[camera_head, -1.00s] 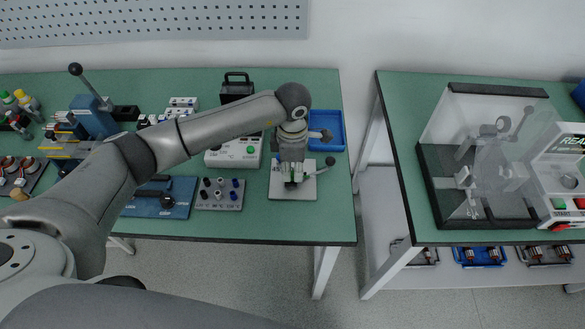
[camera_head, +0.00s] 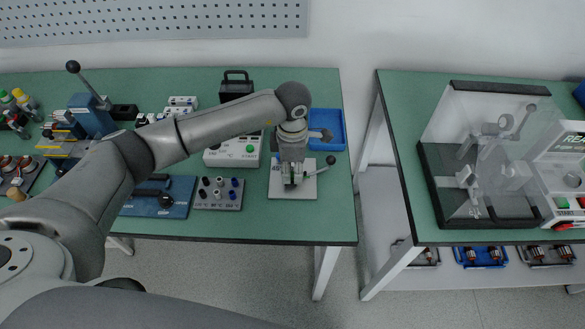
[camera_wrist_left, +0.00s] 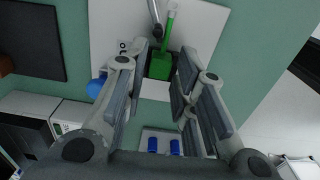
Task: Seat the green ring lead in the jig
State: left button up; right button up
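The jig is a white plate (camera_head: 307,191) near the right front of the left table, with a lever ending in a black ball (camera_head: 331,160). My left gripper (camera_head: 292,181) points down over it. In the left wrist view its two fingers (camera_wrist_left: 163,62) stand apart. A green block with a green stem (camera_wrist_left: 160,66) shows between the fingertips, over the white plate; it looks like the green ring lead. I cannot tell whether it touches a finger or is fully seated. The gripper hides much of the jig in the head view. My right gripper is not in view.
A grey block with several dark and blue pegs (camera_head: 219,199) stands left of the jig. A blue tray (camera_head: 340,140) and a white box with a green button (camera_head: 222,158) are behind. A clear-covered test station (camera_head: 430,190) stands on the right table, across a gap.

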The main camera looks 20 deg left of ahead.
pick_arm(q)
jog(key=shift+o, duration=1.1)
jog(key=shift+r, duration=0.1)
notch_tip(320, 180, up, 12)
dwell(1.2)
